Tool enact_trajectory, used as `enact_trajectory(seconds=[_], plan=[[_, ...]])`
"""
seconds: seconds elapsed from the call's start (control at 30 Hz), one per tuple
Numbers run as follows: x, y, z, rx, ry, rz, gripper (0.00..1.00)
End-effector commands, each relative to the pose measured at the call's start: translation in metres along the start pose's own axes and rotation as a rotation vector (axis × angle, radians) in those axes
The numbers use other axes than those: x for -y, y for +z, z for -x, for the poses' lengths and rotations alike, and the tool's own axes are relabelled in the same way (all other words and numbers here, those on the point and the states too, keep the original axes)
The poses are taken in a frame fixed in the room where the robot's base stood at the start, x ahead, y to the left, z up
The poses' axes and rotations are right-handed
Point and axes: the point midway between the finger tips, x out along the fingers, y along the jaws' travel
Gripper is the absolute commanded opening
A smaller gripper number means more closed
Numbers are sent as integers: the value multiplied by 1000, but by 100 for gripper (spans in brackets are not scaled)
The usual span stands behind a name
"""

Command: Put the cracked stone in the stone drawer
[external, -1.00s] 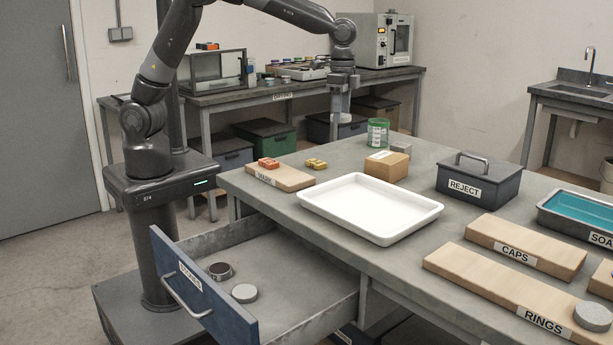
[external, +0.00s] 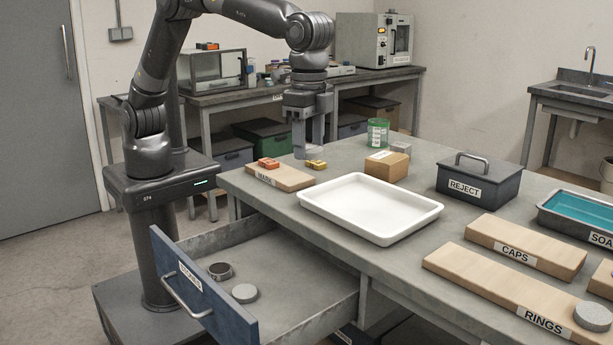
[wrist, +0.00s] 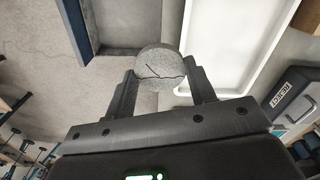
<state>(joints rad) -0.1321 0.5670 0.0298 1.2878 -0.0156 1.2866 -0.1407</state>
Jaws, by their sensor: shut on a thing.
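A round grey cracked stone (wrist: 160,68), with a dark jagged line across its face, is between the fingers of my gripper (wrist: 162,85) in the wrist view. The stone drawer (external: 290,275) is pulled open below the bench's left front, with a blue front and a label. A grey disc (external: 244,293) and a dark round piece (external: 220,271) lie inside it. The drawer also shows at the upper left of the wrist view (wrist: 120,30).
A white tray (external: 370,208) stands near the middle of the bench. A MARK board (external: 285,181) with orange and yellow pieces lies at its left. A cardboard box (external: 388,164), a green can (external: 378,132) and a dark REJECT box (external: 478,182) stand farther right. The drawer's right part is clear.

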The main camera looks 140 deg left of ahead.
Motion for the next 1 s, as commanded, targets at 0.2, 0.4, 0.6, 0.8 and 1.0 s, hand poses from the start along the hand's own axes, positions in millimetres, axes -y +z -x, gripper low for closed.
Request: enact_trajectory(seconds=[0.2, 0.4, 0.6, 0.8, 1.0], plan=[[-73, 4, -1, 1, 0, -28, 27], [-113, 10, -1, 0, 1, -41, 27], [-119, 12, -33, 4, -1, -40, 27], [-119, 12, -90, 6, -1, -41, 27], [-119, 13, -167, 7, -1, -41, 27]])
